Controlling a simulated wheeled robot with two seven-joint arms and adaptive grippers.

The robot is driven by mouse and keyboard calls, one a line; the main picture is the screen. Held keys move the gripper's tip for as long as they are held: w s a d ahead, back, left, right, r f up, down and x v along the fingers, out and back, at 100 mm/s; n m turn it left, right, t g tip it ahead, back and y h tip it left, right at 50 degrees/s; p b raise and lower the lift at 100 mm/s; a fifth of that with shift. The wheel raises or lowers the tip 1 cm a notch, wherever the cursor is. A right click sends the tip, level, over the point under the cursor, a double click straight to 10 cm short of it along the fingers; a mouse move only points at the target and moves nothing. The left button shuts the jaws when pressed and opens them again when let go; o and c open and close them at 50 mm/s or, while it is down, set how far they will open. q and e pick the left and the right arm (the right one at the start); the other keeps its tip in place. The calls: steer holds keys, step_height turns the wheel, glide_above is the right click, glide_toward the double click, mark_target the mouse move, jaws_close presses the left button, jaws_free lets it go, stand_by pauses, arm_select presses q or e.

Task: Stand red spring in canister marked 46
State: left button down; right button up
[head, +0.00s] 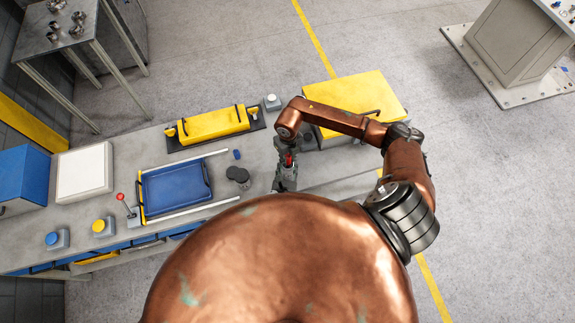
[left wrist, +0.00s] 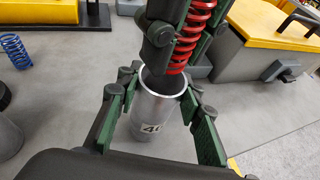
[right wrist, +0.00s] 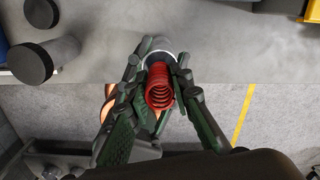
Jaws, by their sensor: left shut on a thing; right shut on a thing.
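The red spring (left wrist: 194,30) is held upright in my right gripper (right wrist: 158,75), which is shut on it. It also shows end-on in the right wrist view (right wrist: 160,92). The grey canister (left wrist: 152,112) stands upright between the fingers of my left gripper (left wrist: 160,98), shut on it; its label is partly seen and reads 4 with a cut-off second digit. The spring's lower end is at the canister's open mouth, near the far rim; I cannot tell whether it is inside. In the head view the spring (head: 288,159) is small and partly hidden.
A blue spring (left wrist: 15,50) and dark-topped canisters (head: 238,175) stand left of the canister. A blue tray (head: 176,188) lies farther left. A yellow-lidded case (head: 215,124) is behind, and a yellow-topped box (head: 365,92) is at the right.

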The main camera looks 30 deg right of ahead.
mark_target(289, 165)
steer(key=shift+f, duration=0.15)
steer(key=shift+f, duration=1.1)
arm_select(q)
steer(key=shift+s+d+r, duration=0.1)
steer(key=shift+s, duration=0.15)
arm_select(e)
steer(key=shift+s+f, duration=0.35)
steer(key=shift+f, duration=0.3)
arm_select(q)
steer(key=shift+s+r, duration=0.15)
steer(key=shift+s, duration=0.05)
arm_select(e)
steer(key=shift+s+a+f, duration=0.15)
steer(key=shift+f, duration=0.1)
arm_select(q)
steer(key=shift+d, duration=0.1)
steer(key=shift+r, duration=0.1)
arm_select(e)
steer(key=o, duration=0.7)
steer(key=shift+f, duration=0.1)
arm_select(q)
steer(key=shift+w+f, duration=0.2)
steer(key=shift+w, duration=0.15)
arm_select(e)
steer(key=shift+o, duration=1.4)
steer(key=shift+w+a, duration=0.1)
steer(key=shift+w, duration=0.2)
steer(key=shift+s, duration=0.1)
steer(key=shift+d, duration=0.2)
